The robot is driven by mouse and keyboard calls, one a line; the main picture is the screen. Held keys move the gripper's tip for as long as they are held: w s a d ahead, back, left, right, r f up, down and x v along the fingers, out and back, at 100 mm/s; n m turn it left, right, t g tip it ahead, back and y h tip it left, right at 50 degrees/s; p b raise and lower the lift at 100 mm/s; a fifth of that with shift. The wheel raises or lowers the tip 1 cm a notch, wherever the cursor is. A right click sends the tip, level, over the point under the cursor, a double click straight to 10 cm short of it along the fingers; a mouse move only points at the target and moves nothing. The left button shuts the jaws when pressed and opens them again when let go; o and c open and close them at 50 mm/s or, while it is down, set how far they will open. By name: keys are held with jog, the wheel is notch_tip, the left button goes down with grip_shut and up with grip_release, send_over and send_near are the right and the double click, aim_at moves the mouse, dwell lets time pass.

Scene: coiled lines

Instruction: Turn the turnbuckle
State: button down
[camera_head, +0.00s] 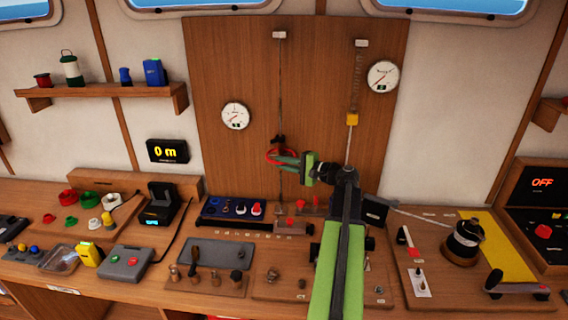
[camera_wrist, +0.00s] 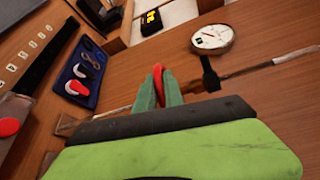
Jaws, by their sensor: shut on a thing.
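The turnbuckle has a red ring-shaped handle (camera_head: 273,155) on the left vertical line, in front of the wooden panel. My gripper (camera_head: 279,160) reaches it from the right, and its green fingers are shut on the red handle. In the wrist view the red handle (camera_wrist: 158,80) shows as a narrow red edge between the two green fingertips (camera_wrist: 157,88). A dark fitting (camera_wrist: 208,75) sits on the line beside the handle. My fingers hide part of the handle.
A round gauge (camera_head: 235,116) hangs left of the line, another (camera_head: 382,76) at upper right. A blue tray of shackles (camera_head: 232,208) lies below. A display (camera_head: 168,151) reads 0 m.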

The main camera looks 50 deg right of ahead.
jog(key=shift+d+f+n+y, duration=0.1)
jog(key=shift+d+n+y, duration=0.25)
jog(key=shift+n+y, duration=0.25)
jog(key=shift+s+n+g+y, duration=0.3)
jog(key=shift+n+g+y, duration=0.2)
jog(key=shift+y, duration=0.5)
jog(key=c, duration=1.5)
grip_release()
